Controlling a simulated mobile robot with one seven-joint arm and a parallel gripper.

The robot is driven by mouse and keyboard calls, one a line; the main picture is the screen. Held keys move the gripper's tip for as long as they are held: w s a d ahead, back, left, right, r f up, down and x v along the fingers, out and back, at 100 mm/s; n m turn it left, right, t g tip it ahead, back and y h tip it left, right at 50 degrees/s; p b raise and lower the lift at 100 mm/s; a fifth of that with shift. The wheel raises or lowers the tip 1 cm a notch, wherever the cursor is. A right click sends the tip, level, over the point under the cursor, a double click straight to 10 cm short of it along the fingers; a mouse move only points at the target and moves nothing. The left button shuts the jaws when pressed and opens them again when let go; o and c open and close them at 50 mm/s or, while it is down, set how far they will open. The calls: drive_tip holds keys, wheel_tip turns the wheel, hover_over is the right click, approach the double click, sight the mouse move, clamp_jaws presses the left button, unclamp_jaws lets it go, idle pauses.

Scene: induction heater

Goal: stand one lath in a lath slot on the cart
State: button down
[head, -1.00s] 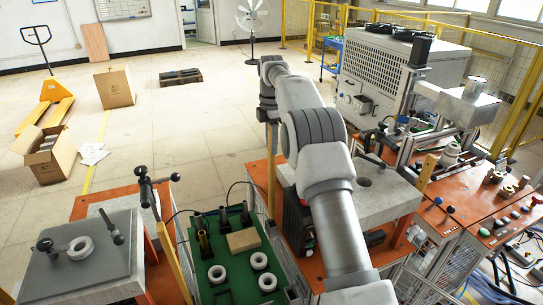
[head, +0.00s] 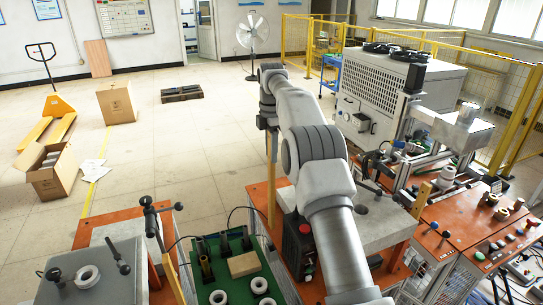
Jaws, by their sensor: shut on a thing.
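My gripper (head: 268,123) is small in the head view, at the far end of my arm, pointing down. It is shut on a long, thin wooden lath (head: 272,185), which hangs roughly upright below it. The lath's lower end is beside the left edge of the middle orange-topped cart (head: 285,188); I cannot tell whether it is in a slot. Another lath (head: 176,277) stands slightly tilted at the left orange-topped cart (head: 90,232). A short piece like a lath (head: 421,200) stands at the right of the middle cart. My arm hides part of this cart.
A green-topped table (head: 212,279) with a wooden block (head: 244,264), dark tubes and white rings is at front centre. A grey plate (head: 108,285) with handles is at left. Machinery (head: 440,140) and an orange control desk (head: 470,225) stand right.

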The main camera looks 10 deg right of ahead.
drive_tip(key=shift+r, duration=0.3)
drive_tip(key=s+f+b, duration=0.3)
drive_tip(key=s+b, duration=0.3)
drive_tip(key=s, duration=2.3)
wheel_tip(320, 180, down, 7)
drive_tip(key=b, duration=0.5)
drive_tip(key=shift+d+b, duration=0.3)
drive_tip(key=shift+d, duration=0.05)
drive_tip(key=shift+f, duration=0.1)
